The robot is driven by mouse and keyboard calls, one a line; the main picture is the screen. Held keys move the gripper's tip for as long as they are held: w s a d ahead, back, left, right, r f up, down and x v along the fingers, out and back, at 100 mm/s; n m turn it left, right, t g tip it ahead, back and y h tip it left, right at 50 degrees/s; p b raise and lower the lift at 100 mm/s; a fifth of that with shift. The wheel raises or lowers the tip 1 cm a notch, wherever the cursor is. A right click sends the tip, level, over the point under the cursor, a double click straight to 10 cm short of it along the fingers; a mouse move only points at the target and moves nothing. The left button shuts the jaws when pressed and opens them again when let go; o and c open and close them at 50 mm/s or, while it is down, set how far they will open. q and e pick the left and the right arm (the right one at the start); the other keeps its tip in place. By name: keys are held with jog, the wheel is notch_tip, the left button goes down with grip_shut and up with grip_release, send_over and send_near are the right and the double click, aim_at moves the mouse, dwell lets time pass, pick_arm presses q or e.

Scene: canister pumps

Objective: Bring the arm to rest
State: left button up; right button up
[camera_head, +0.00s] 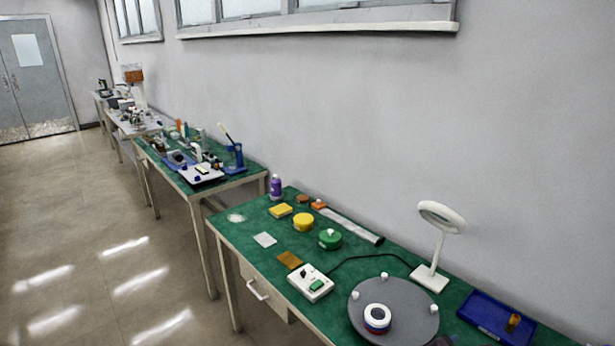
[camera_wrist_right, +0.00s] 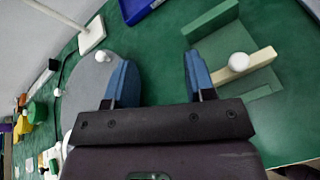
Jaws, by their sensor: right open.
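My right gripper (camera_wrist_right: 160,75) shows in the right wrist view. Its two blue-padded fingers stand wide apart with nothing between them, above the green bench top. My left gripper is in neither view. In the head view, a grey round disc (camera_head: 415,310) with white knobs lies on the green bench (camera_head: 235,240) and bears a white, blue and red ring-shaped piece (camera_head: 377,318). The disc also shows left of the fingers in the right wrist view (camera_wrist_right: 85,85). A yellow canister (camera_head: 303,222) and a green canister (camera_head: 330,239) stand farther along the bench.
A white magnifier lamp (camera_head: 430,278), a blue tray (camera_head: 495,318) and a white switch box (camera_head: 311,283) are on the bench. In the wrist view, a cream bar (camera_wrist_right: 250,67) with a white knob lies right of the fingers. The floor at left is clear.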

jog(key=s+a+r+m+t+y+b, duration=0.15)
jog(key=a+m+t+y, duration=0.55)
jog(key=m, duration=0.8)
jog(key=s+f+m+g+y, duration=0.1)
jog(key=s+f, duration=0.3)
jog(key=s, duration=0.5)
jog(key=s+f+m+g+y+b, duration=0.1)
jog(key=s+f+m+g+y, duration=0.1)
jog(key=s, duration=0.8)
jog(key=shift+s+f+m+y, duration=0.15)
jog(key=shift+f+m+y, duration=0.15)
jog(key=shift+f+m, duration=0.55)
jog(key=shift+c, duration=0.7)
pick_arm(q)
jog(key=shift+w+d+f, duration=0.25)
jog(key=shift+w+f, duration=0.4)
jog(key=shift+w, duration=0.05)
